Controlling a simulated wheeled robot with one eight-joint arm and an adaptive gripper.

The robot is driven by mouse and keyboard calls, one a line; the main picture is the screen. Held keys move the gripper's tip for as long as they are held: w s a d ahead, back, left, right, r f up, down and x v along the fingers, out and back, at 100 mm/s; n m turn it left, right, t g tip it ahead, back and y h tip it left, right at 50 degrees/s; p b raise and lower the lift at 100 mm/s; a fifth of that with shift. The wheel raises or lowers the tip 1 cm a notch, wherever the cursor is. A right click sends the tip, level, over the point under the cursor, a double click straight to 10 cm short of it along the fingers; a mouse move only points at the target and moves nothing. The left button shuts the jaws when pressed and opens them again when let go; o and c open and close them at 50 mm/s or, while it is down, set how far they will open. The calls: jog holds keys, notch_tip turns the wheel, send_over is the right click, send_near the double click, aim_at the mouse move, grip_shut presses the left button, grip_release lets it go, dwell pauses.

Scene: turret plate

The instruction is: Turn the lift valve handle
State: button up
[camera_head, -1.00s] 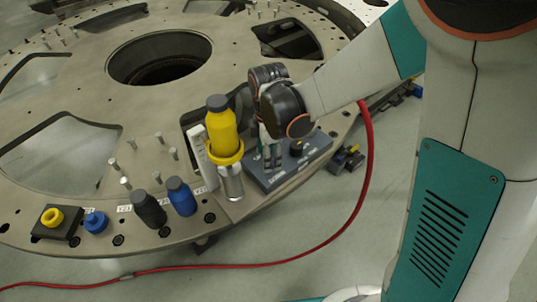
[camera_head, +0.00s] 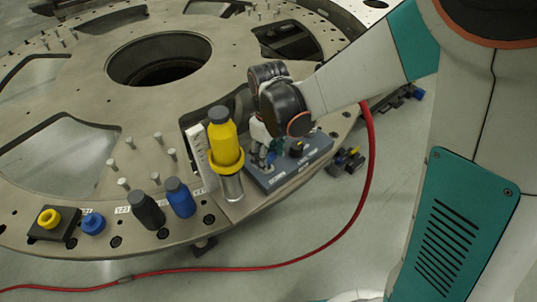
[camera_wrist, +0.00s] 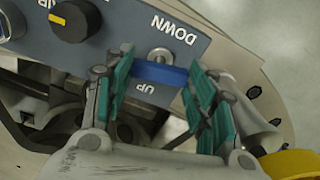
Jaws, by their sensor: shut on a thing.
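The lift valve handle (camera_wrist: 160,73) is a blue bar on a grey-blue control panel (camera_wrist: 217,51), lying crosswise between the printed words DOWN and UP in the wrist view. My gripper (camera_wrist: 158,80) has its teal fingers at the two ends of the bar and is shut on it. In the head view my gripper (camera_head: 268,156) is low over the left part of the panel (camera_head: 305,166). My wrist and fingers hide much of the handle there.
A black and yellow knob (camera_wrist: 75,20) sits on the panel beside the handle. A yellow-bodied bottle (camera_head: 224,142) in a yellow ring stands close left of my gripper. Black (camera_head: 147,211) and blue (camera_head: 180,198) bottles stand further left. A red hose (camera_head: 367,180) runs past the plate.

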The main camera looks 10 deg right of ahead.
jog(key=shift+m, duration=1.1)
jog(key=o, duration=1)
jog(key=shift+o, duration=0.2)
